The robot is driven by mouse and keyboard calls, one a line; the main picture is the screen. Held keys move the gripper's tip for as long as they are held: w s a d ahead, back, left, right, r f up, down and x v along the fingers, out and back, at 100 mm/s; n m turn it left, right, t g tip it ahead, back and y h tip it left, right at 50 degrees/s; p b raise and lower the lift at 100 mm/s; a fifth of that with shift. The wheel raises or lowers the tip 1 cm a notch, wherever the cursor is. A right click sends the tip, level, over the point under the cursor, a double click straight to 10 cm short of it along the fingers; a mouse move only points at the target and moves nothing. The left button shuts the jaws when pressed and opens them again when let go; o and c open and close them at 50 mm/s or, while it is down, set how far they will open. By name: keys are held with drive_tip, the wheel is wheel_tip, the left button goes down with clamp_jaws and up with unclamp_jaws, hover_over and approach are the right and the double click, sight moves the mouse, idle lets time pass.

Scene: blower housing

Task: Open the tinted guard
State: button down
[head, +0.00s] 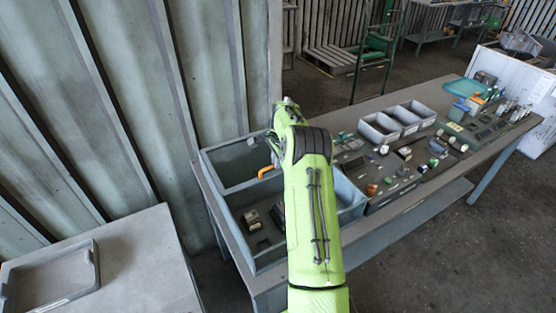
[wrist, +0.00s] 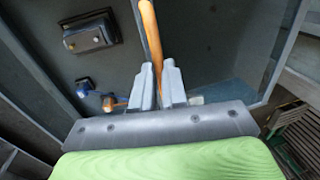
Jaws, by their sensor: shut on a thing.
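The blower housing (head: 262,262) is an open blue-grey box at the near left end of the long bench. An orange handle (head: 265,172) shows just left of my arm in the head view. In the wrist view the orange handle (wrist: 150,30) runs between the fingertips of my gripper (wrist: 160,72), which is shut on it. A dark smooth surface (wrist: 215,40) beside the handle appears to be the tinted guard. Its edges and angle are hard to tell. In the head view my arm hides my fingers and part of the housing.
Inside the housing are a metal block (wrist: 88,35) and a small blue fitting (wrist: 84,86). Grey bins (head: 380,128) and many small parts crowd the bench to the right. A corrugated wall (head: 120,90) stands close behind the housing. A side table with a tray (head: 50,275) is at left.

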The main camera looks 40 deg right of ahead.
drive_tip(key=c, duration=1.2)
unclamp_jaws()
drive_tip(key=shift+o, duration=0.2)
drive_tip(key=shift+r, duration=0.1)
drive_tip(key=s+r, duration=0.3)
drive_tip(key=r, duration=1.2)
drive_tip(key=shift+a+r, duration=0.2)
drive_tip(key=shift+a, duration=0.1)
drive_tip(key=s+a+r+n+b, duration=0.1)
drive_tip(key=s+a+r+n, duration=0.2)
drive_tip(key=a, duration=0.4)
drive_tip(key=s+a+r+n+t+h+b, duration=0.1)
drive_tip(key=s+a+r+n, duration=0.2)
drive_tip(key=a, duration=0.4)
drive_tip(key=s+a+r+n+b, duration=0.1)
drive_tip(key=s+a+r+n, duration=0.2)
drive_tip(key=a, duration=0.4)
drive_tip(key=s+a+f+n, duration=0.3)
drive_tip(key=s+a+n, duration=0.1)
drive_tip(key=s, duration=0.2)
drive_tip(key=s+a+f+n+t+y+b, duration=0.1)
drive_tip(key=s+a+f+n, duration=0.1)
drive_tip(key=s, duration=0.4)
drive_tip(key=s+a+f+n+t+b, duration=0.1)
drive_tip(key=s+a+f+n, duration=0.2)
drive_tip(key=s+a+n, duration=0.2)
drive_tip(key=shift+s+a+f+n, duration=0.3)
drive_tip(key=shift+s+a+f, duration=0.1)
drive_tip(key=shift+s, duration=0.35)
